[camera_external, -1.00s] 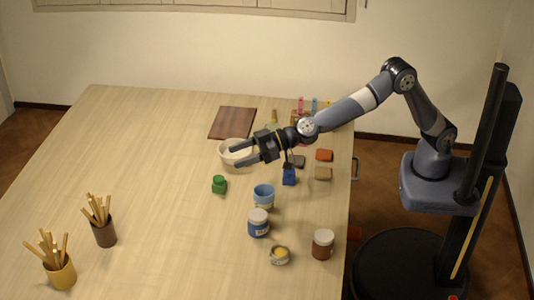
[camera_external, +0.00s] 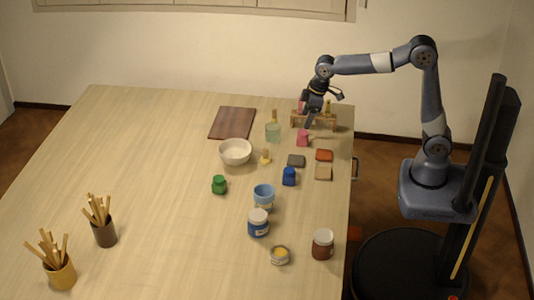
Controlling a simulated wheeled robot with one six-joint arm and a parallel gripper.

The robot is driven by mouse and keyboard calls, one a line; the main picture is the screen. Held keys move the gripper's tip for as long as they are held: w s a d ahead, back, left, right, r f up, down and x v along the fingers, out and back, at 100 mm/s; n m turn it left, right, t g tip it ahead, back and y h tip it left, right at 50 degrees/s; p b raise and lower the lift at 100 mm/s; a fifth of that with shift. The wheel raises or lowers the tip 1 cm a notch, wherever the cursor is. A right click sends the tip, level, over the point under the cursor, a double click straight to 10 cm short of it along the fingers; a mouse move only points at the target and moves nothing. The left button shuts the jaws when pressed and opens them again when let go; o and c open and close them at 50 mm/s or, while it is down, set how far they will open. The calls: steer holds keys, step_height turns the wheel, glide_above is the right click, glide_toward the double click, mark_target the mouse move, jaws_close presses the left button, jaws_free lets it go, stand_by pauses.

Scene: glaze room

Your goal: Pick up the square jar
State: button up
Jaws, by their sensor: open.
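Several small jars stand on the table, and I cannot tell for sure which is the square one. A pink blocky jar (camera_external: 303,138) is at the back right, just in front of my gripper's fingers. A blue jar (camera_external: 289,177) and a green jar (camera_external: 219,185) stand nearer, both small and dark-lidded or same-coloured. A pale green, see-through container (camera_external: 273,133) stands left of the pink one. My gripper (camera_external: 309,122) is open and points down above the back right, near the pink jar and a wooden rack. No object shows between the fingers, which are partly hidden.
The wooden rack (camera_external: 327,122) is behind and beside my gripper. A white bowl (camera_external: 235,152), a light blue cup (camera_external: 263,194), a blue-labelled jar (camera_external: 258,224) and a brown jar (camera_external: 322,244) stand nearer. The left middle of the table (camera_external: 140,160) is clear.

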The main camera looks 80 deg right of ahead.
steer(key=x, duration=0.3)
steer(key=shift+w+f, duration=0.1)
steer(key=shift+f, duration=0.25)
steer(key=shift+s+p+x, duration=0.15)
steer(key=shift+p+x, duration=0.05)
steer(key=shift+x, duration=1.2)
steer(key=shift+s+p+x, duration=0.1)
steer(key=shift+p+x, duration=0.05)
steer(key=shift+x, duration=1.25)
steer(key=shift+a, duration=0.2)
steer(key=c, duration=1.3)
step_height(320, 180, up, 9)
steer(key=shift+r, duration=0.1)
steer(key=s+r+m, duration=0.2)
steer(key=s+r, duration=0.2)
steer(key=n, duration=0.2)
glide_above(304, 131)
steer(key=shift+x, duration=1.65)
